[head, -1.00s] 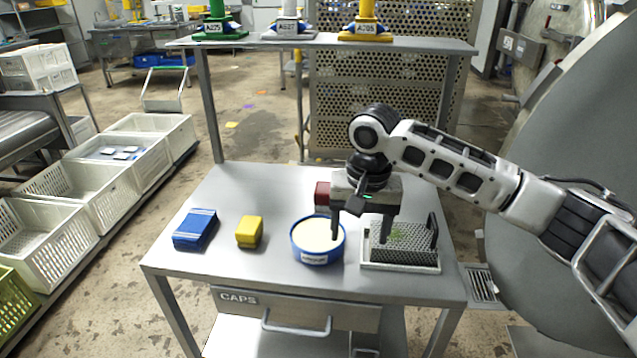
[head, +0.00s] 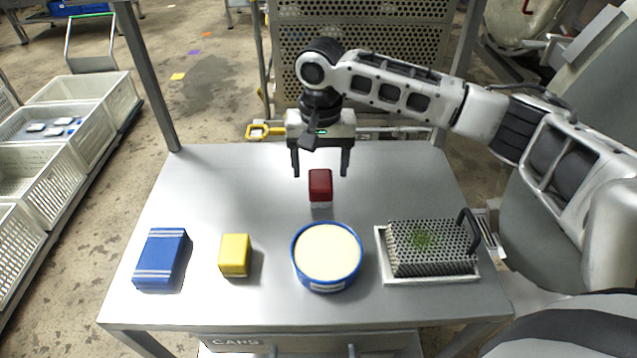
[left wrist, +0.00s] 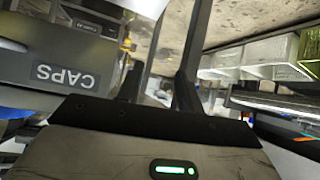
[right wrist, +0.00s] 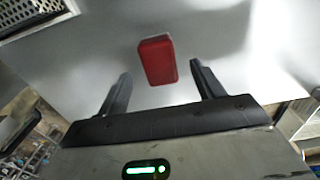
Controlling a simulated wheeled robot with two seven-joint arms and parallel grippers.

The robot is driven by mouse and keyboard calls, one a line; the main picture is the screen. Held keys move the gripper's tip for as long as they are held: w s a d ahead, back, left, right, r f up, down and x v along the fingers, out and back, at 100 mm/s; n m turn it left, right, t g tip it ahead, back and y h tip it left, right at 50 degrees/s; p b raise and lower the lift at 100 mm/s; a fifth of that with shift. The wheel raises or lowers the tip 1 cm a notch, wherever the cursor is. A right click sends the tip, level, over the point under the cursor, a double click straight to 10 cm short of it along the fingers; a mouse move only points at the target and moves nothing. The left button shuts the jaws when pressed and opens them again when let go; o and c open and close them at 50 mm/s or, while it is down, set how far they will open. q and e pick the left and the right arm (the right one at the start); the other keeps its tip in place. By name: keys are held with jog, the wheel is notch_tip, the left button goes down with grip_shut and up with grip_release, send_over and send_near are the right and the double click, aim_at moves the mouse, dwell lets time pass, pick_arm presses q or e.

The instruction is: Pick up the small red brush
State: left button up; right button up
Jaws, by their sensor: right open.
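The small red brush (head: 320,186) is a red block with a pale underside, standing on the steel table (head: 400,165) behind the round tub. My right gripper (head: 320,172) points down just behind and above it, its fingers apart on either side in the picture. In the right wrist view, the brush (right wrist: 158,60) lies beyond and between the open fingertips (right wrist: 158,68), untouched. My left gripper (left wrist: 165,80) shows only in the left wrist view, empty, below table height by the CAPS drawer; its dark fingers look apart.
A blue block (head: 160,258), a yellow block (head: 234,254), a blue tub with cream contents (head: 326,256) and a perforated metal basket (head: 430,248) on a white tray line the table's front. White crates (head: 60,130) stand left. The table's back left is clear.

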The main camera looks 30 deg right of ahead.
aim_at(320, 178)
jog(key=shift+f, duration=1.95)
jog(key=c, duration=1.1)
jog(key=shift+r, duration=0.2)
jog(key=shift+r, duration=0.25)
notch_tip(320, 178, up, 2)
jog(key=shift+r, duration=0.1)
jog(key=s+d+r, duration=0.1)
jog(key=s+r, duration=0.2)
jog(key=s, duration=0.1)
jog(key=s+d+r, duration=0.1)
jog(key=s+r, duration=0.2)
jog(key=s, duration=0.2)
jog(key=s+d+r, duration=0.2)
jog(key=s+r, duration=0.2)
jog(key=shift+s+d, duration=0.1)
jog(key=shift+s, duration=0.15)
